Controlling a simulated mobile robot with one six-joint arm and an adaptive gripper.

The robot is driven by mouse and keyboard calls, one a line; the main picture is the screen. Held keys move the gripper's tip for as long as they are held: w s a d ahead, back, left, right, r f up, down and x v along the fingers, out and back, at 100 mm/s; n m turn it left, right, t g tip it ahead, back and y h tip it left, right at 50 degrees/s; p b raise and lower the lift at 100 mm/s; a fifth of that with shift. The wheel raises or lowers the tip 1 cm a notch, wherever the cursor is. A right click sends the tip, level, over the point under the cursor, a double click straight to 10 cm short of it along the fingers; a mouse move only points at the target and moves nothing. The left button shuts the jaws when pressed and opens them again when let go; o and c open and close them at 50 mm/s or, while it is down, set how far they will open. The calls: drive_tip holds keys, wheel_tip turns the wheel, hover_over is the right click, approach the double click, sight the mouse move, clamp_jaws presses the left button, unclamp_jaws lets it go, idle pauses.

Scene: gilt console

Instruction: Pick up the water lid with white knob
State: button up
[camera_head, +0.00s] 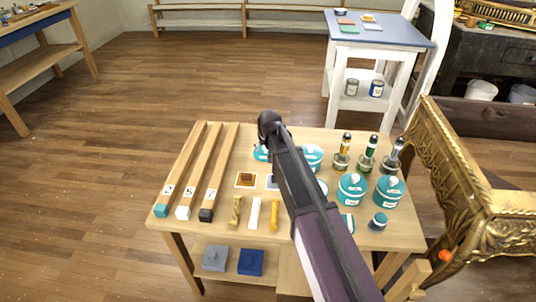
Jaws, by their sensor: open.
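Several round teal pots and lids stand on the right half of the wooden table. A teal pot with a white top and knob (351,190) stands right of my arm, and another (389,191) stands to its right. A third (313,156) is farther back, beside my arm. A small teal piece with a greyish top (379,221) sits near the front right. Another teal piece (261,153) is partly hidden behind my arm. Labels are too small to tell which lid is the water one. My arm crosses above the table; my gripper is hidden.
Three long wooden bars (182,170) lie at the left of the wooden table (160,219). Short yellow and white sticks (254,213) lie at the front. Several small bottles (366,156) stand at the back right. A gilt console (455,175) closely borders the right side.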

sight(265, 147)
idle(0.4)
clamp_jaws()
drive_tip(key=shift+r, duration=0.1)
wheel_tip(265, 147, up, 10)
drive_tip(key=p, duration=1)
idle(0.8)
